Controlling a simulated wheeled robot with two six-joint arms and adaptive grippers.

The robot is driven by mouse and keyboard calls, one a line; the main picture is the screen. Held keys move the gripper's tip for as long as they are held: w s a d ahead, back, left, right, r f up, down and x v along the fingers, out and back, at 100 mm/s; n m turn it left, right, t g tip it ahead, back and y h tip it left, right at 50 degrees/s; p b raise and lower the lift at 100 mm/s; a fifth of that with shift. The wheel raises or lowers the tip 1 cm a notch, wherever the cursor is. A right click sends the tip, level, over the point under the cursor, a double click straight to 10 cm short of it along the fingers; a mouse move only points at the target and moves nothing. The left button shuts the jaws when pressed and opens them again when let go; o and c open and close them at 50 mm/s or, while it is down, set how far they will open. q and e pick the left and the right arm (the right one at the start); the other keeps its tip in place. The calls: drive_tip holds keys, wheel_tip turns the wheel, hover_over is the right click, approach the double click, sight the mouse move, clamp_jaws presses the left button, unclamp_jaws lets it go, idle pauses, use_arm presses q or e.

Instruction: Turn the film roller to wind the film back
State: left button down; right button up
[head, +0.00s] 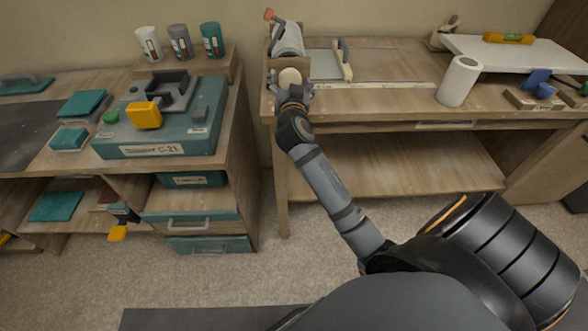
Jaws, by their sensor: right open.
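The film roller (288,42) is a pale grey roll lying at the left end of the wooden bench, pointing away from me. A round cream end (290,77) faces me at a wooden holder (274,66). My right gripper (293,90) is open at this near end, with its fingers beside the cream round. I cannot tell whether the fingers touch it. The gripper hides the lower part of the end. My left gripper is not in view.
On the bench, a strip with an upright piece (344,58) lies right of the roller, and a white paper roll (459,81) stands farther right. A teal machine (160,125) and several cups (180,42) are on the left cabinet. The lower shelf (400,165) is clear.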

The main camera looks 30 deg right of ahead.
drive_tip(key=n+p, duration=0.3)
drive_tip(key=p, duration=0.1)
drive_tip(key=r+n+p, duration=0.1)
drive_tip(key=n+p, duration=0.3)
drive_tip(key=p, duration=0.1)
drive_tip(key=shift+r, duration=0.1)
drive_tip(key=shift+s+a+f+n+b, duration=0.25)
drive_tip(key=shift+s+f, duration=0.1)
drive_tip(key=shift+f, duration=0.1)
drive_tip(key=shift+s+a+f+n+b, duration=0.2)
drive_tip(key=shift+s+f+b, duration=0.1)
drive_tip(key=shift+f, duration=0.1)
drive_tip(key=b+v, duration=0.1)
drive_tip(key=v, duration=0.8)
use_arm(q)
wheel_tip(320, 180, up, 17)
drive_tip(key=p, duration=0.8)
use_arm(e)
drive_tip(key=s+a+f+n+g+y, duration=0.1)
drive_tip(key=s+f+g+y, duration=0.1)
drive_tip(key=f, duration=0.7)
drive_tip(key=s+a+f+g+y, duration=0.2)
drive_tip(key=s+f, duration=0.1)
drive_tip(key=f, duration=0.6)
drive_tip(key=s+a+f+n+g+y, duration=0.1)
drive_tip(key=s+f+g+y, duration=0.1)
drive_tip(key=f, duration=0.7)
drive_tip(key=shift+s+a+n+g, duration=0.25)
drive_tip(key=shift+a+n+g, duration=0.1)
drive_tip(key=shift+g, duration=0.15)
